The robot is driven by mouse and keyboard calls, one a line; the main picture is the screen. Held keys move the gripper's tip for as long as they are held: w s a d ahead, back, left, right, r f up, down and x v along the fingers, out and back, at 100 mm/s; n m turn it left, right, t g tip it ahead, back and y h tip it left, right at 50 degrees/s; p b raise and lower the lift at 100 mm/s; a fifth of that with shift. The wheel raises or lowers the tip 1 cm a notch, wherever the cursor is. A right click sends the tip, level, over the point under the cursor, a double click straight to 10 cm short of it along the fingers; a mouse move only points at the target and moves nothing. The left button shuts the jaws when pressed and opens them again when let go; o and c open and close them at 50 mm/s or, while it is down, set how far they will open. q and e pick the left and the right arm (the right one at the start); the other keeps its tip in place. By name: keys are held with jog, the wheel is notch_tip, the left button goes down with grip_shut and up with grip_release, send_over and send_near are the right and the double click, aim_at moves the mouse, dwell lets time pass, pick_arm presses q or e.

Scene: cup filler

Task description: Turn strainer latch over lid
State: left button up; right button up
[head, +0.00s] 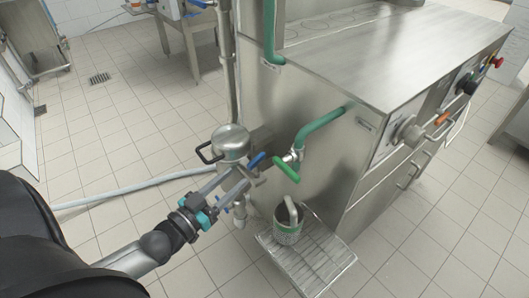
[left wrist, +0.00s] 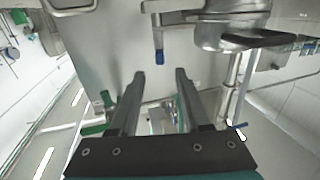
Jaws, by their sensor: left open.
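The strainer (head: 231,142) is a round metal housing with a domed lid at the left side of the steel machine. Its black loop latch (head: 208,152) sticks out to the left in the head view. In the left wrist view the strainer (left wrist: 228,30) is at the upper right, with a dark latch (left wrist: 258,40) across it. My left gripper (head: 236,182) is just below the strainer in the head view. Its fingers (left wrist: 158,75) are apart with nothing between them, and no contact with the latch shows. My right gripper is not in view.
A blue-handled valve (head: 257,160) and a green lever (head: 287,169) are close to my left gripper. A cup-like container (head: 288,232) stands on a wire rack (head: 318,270) below. A pale hose (head: 130,190) crosses the tiled floor. The floor at left is mostly open.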

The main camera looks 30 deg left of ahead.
aim_at(264, 153)
pick_arm(q)
jog(key=w+b, duration=0.1)
jog(key=w, duration=0.2)
jog(key=w+d+b, duration=0.1)
jog(key=w, duration=0.3)
jog(key=w+b, duration=0.1)
jog(key=w, duration=0.2)
jog(key=shift+w+d+f, duration=0.1)
jog(key=shift+w+d, duration=0.1)
jog(key=shift+d, duration=0.15)
jog(key=shift+w+d+b, duration=0.15)
jog(key=shift+w+b, duration=0.35)
jog(key=shift+w, duration=0.4)
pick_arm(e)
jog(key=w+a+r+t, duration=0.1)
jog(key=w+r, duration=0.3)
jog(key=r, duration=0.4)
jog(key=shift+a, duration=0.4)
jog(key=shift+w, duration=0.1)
pick_arm(q)
grip_shut()
